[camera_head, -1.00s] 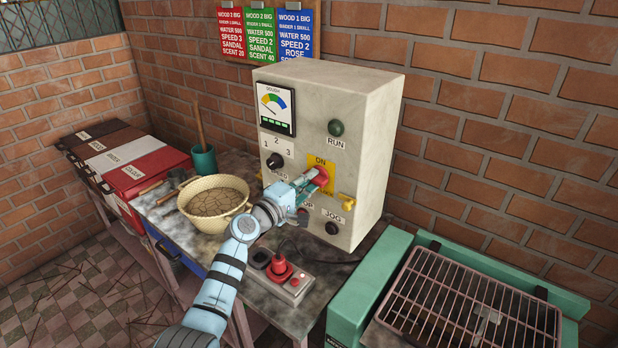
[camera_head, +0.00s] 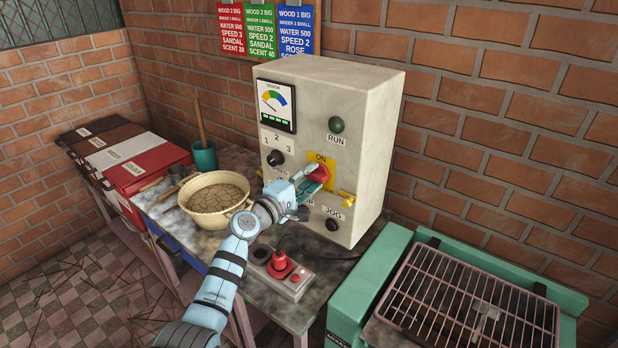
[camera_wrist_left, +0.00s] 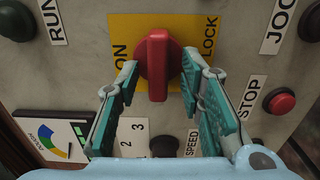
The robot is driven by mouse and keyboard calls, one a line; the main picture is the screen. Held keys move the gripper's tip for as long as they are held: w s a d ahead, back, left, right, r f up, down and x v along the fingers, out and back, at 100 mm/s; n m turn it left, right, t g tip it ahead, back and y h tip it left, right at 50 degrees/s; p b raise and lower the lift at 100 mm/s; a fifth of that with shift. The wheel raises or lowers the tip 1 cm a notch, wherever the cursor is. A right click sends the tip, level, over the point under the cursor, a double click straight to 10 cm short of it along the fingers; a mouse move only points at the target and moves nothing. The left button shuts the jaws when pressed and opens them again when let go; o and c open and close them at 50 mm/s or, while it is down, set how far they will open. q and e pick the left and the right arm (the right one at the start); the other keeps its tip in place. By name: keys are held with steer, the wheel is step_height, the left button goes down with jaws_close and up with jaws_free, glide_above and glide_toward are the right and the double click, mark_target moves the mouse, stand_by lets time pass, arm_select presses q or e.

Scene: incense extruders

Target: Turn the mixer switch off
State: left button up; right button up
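The mixer switch (camera_head: 321,174) is a red rotary handle on a yellow plate marked ON and LOCK, on the front of the grey control box (camera_head: 365,130). It also shows in the left wrist view (camera_wrist_left: 157,66), where its long side runs up and down, between the ON and LOCK words. My left gripper (camera_head: 307,178) is at the switch, with its teal fingers spread. In the left wrist view, one finger of the left gripper (camera_wrist_left: 163,78) is on each side of the handle, with gaps visible. In the head view the fingers partly hide the handle. My right gripper is not in view.
A wire grill (camera_head: 470,300) stands right.

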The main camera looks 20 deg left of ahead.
arm_select(q)
steer(key=shift+s, duration=0.1)
steer(key=v, duration=1.2)
